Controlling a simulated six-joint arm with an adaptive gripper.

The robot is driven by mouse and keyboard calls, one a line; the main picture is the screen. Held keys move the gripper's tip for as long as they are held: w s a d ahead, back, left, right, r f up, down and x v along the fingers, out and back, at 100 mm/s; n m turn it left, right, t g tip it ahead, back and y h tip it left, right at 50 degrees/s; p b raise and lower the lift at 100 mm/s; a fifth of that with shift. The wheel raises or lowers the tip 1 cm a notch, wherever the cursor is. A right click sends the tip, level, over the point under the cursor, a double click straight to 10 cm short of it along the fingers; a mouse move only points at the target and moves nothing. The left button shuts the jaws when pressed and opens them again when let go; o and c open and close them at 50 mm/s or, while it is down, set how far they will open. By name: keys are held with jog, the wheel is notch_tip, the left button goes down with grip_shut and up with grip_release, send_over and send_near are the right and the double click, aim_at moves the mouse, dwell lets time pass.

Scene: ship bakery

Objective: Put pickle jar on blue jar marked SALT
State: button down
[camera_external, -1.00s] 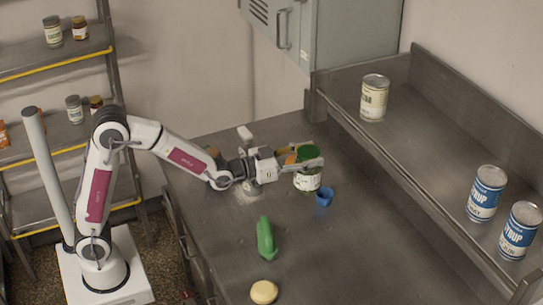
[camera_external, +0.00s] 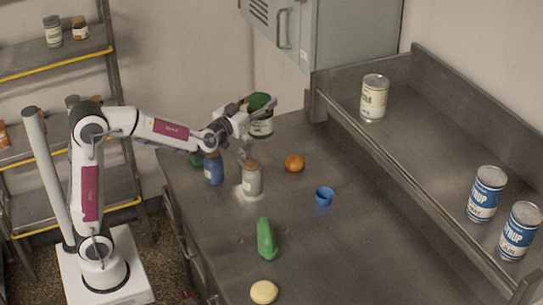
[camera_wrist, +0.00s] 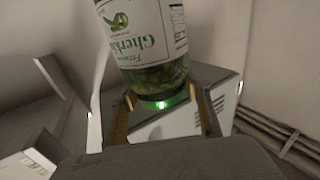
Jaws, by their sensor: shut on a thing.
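The pickle jar (camera_external: 261,127) has a green lid and a white label. My gripper (camera_external: 259,104) is shut on it near the lid and holds it up in the air, above the back of the steel counter. In the wrist view the jar (camera_wrist: 150,45) shows a "Gherkins" label, with my gripper (camera_wrist: 165,103) around its lid end. A blue jar (camera_external: 213,171) with a brownish lid stands on the counter, below and left of the held jar. Its label is too small to read.
A grey jar (camera_external: 251,180) with a brown lid stands right of the blue jar. An orange (camera_external: 294,163), a blue cup (camera_external: 325,196), a green vegetable (camera_external: 266,240) and a pale round item (camera_external: 264,292) lie around. A wall cabinet (camera_external: 300,35) hangs behind; a raised shelf (camera_external: 430,150) holds cans.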

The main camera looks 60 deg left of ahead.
jog(key=s+a+f+n+g+y, duration=0.3)
jog(key=s+a+n+g+y, duration=0.4)
jog(key=s+a, duration=0.5)
jog(key=shift+s+a+g+y, duration=0.2)
jog(key=shift+a+g+y, duration=0.1)
jog(key=shift+a, duration=0.8)
notch_tip(320, 180, down, 6)
jog(key=shift+f, duration=0.2)
jog(key=shift+f, duration=1.9)
jog(key=c, duration=1)
grip_release()
jog(key=shift+f, duration=0.15)
jog(key=shift+c, duration=0.2)
